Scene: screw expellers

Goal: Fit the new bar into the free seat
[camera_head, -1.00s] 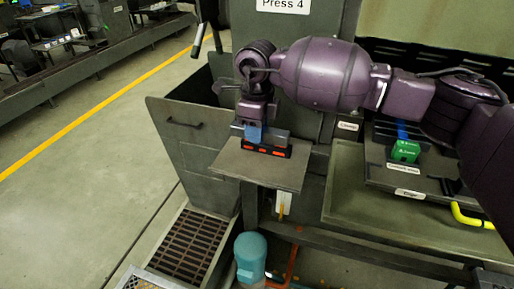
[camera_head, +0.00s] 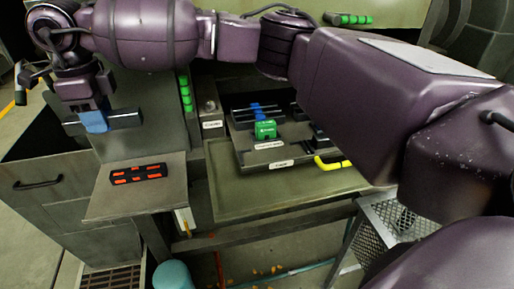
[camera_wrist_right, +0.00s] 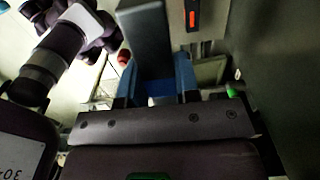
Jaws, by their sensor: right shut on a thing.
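My right gripper (camera_head: 96,124) is at the left of the head view, above a grey shelf plate (camera_head: 112,206). Its blue fingers are shut on a plain dark grey bar (camera_head: 126,118), which sticks out on both sides. The wrist view also shows the bar (camera_wrist_right: 145,35) between the blue fingers. A black block with several orange-red marks (camera_head: 138,174) lies on the shelf plate, below and apart from the held bar. I cannot make out which seat is free. My left gripper is not in view.
A dark tray (camera_head: 285,158) to the right bears a green block (camera_head: 265,130) and blue parts (camera_head: 257,110). A yellow handle (camera_head: 333,163) is at its right. Green marks (camera_head: 184,92) line the machine beside the shelf.

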